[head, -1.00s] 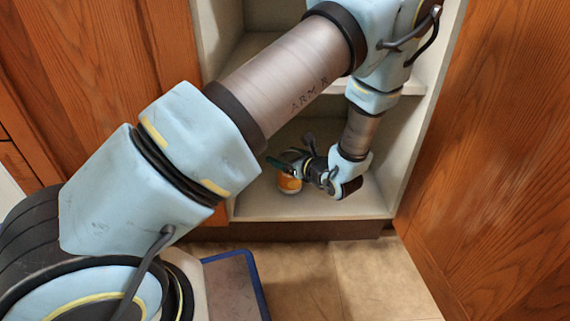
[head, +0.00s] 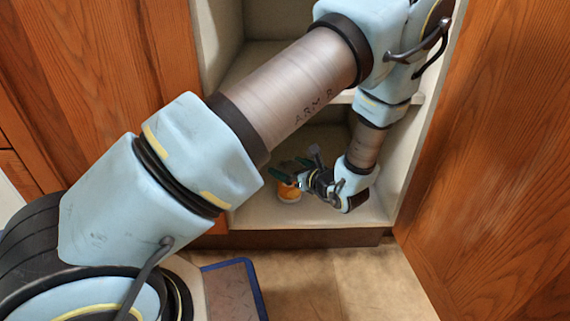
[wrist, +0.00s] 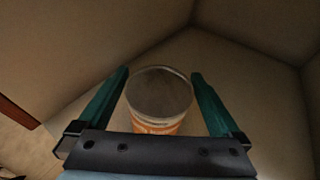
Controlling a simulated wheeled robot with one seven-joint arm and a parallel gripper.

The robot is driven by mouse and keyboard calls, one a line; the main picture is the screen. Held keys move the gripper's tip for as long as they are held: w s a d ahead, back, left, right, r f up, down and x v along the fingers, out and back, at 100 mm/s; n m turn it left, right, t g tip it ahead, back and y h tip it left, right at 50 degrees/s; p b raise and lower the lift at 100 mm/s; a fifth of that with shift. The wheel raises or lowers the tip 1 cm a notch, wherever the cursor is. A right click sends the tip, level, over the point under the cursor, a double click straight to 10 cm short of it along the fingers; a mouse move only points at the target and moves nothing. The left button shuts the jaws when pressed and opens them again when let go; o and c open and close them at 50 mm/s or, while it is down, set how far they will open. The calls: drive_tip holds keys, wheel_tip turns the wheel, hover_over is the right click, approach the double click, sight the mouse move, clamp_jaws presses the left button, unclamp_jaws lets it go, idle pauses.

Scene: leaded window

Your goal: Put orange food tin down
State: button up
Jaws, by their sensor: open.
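The orange food tin (head: 288,193) stands upright on the bottom shelf (head: 250,213) of the open cabinet, near its left side. In the wrist view the tin (wrist: 160,95) shows its grey round top and an orange and white side, between the two green fingers. My gripper (head: 284,173) is open, with its fingers around the upper part of the tin. In the wrist view my gripper (wrist: 160,88) shows a gap between each finger and the tin. The tin's lower part is hidden in the wrist view by the gripper's dark crossbar.
The cabinet's side walls and the middle shelf (head: 265,62) enclose the space around my arm. Wooden doors stand at the left (head: 100,70) and right (head: 490,150). The bottom shelf is bare around the tin.

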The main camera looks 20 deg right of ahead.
drive_tip(key=p+v, duration=0.3)
drive_tip(key=v, duration=0.7)
